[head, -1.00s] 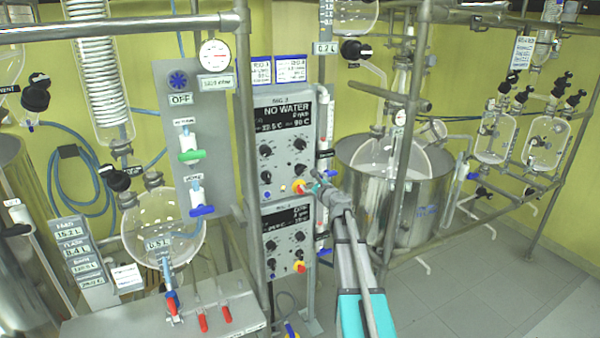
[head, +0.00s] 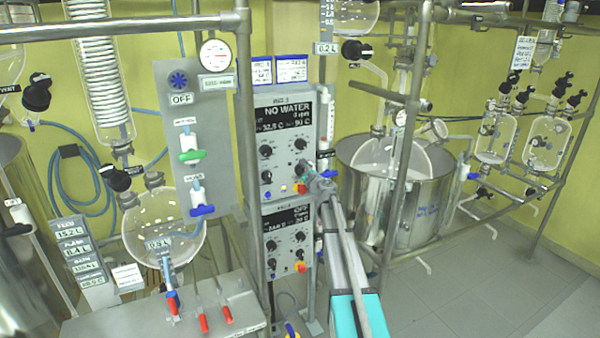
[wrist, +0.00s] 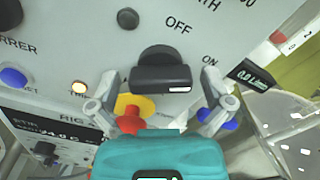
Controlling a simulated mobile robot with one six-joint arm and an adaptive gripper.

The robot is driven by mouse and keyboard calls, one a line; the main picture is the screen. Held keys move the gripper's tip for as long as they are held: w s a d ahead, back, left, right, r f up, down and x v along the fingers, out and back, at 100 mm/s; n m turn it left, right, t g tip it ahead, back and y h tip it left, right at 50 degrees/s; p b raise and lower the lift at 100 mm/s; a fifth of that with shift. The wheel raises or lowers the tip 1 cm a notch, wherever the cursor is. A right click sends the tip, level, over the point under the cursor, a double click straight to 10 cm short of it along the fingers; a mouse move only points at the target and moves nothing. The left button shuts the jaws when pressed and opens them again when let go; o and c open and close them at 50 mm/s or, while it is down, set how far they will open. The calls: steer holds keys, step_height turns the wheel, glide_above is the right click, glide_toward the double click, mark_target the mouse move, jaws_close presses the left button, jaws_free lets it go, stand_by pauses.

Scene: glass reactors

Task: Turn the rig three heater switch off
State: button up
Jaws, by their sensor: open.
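The rig three control box (head: 285,112) stands at the middle of the head view, its display reading NO WATER. In the wrist view a black rotary switch (wrist: 163,73) fills the middle of the panel, with OFF printed above it and ON at its right. Its bar handle lies almost level in the picture, with a white mark at the right end, on the ON side. My gripper (wrist: 160,80) is open, one finger on each side of the handle, apparently not gripping it. In the head view my gripper (head: 309,179) covers part of the panel's lower right.
A red knob on a yellow disc (wrist: 130,118) sits just below the switch, between my fingers. A second control box (head: 287,245) is below. A steel pipe post (head: 400,170) stands to the right.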

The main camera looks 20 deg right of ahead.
steer(key=c, duration=1)
steer(key=shift+a, duration=0.25)
steer(key=shift+d, duration=0.15)
steer(key=shift+n, duration=0.4)
steer(key=n, duration=0.4)
steer(key=shift+d+n, duration=0.1)
steer(key=shift+n, duration=0.3)
steer(key=shift+c, duration=0.2)
steer(key=n, duration=0.6)
steer(key=shift+n, duration=0.3)
